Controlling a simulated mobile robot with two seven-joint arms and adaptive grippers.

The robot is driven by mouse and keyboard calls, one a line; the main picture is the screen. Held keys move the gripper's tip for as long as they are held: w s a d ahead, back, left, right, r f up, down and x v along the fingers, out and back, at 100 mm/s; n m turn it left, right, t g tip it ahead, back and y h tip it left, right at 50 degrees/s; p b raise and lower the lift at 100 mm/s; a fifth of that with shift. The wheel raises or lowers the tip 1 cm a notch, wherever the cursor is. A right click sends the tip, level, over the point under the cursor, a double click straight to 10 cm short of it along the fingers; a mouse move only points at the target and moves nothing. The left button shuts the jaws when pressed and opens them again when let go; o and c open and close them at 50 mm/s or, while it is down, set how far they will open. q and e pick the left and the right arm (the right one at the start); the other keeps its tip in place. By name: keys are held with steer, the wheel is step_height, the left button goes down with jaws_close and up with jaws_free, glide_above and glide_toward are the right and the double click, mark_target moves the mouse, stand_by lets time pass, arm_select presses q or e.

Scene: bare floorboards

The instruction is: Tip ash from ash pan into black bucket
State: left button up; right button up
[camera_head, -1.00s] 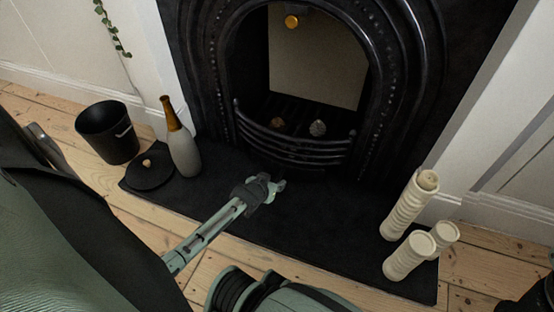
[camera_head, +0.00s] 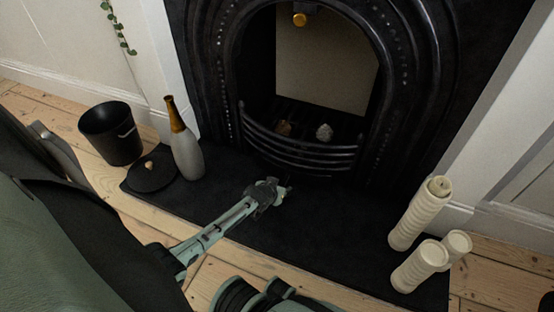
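The black bucket (camera_head: 112,134) stands upright on the floorboards at the left, beside the hearth. I cannot make out an ash pan; the area under the grate is very dark. My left gripper (camera_head: 282,190) is over the black hearth slab, in front of the curved grate bars and apart from the bucket. No held object can be made out at it, and its fingers are too small and dark to tell open from shut. My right gripper is not in view.
A black lid with a wooden knob (camera_head: 152,174) and a grey bottle with an amber neck (camera_head: 186,148) are at the hearth's left end. Several cream candles (camera_head: 420,212) are at its right end. The iron fireplace grate (camera_head: 300,150) stands behind. The middle hearth slab (camera_head: 310,235) is clear.

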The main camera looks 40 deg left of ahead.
arm_select(q)
steer(key=shift+x, duration=0.8)
steer(key=shift+c, duration=0.3)
jaws_close()
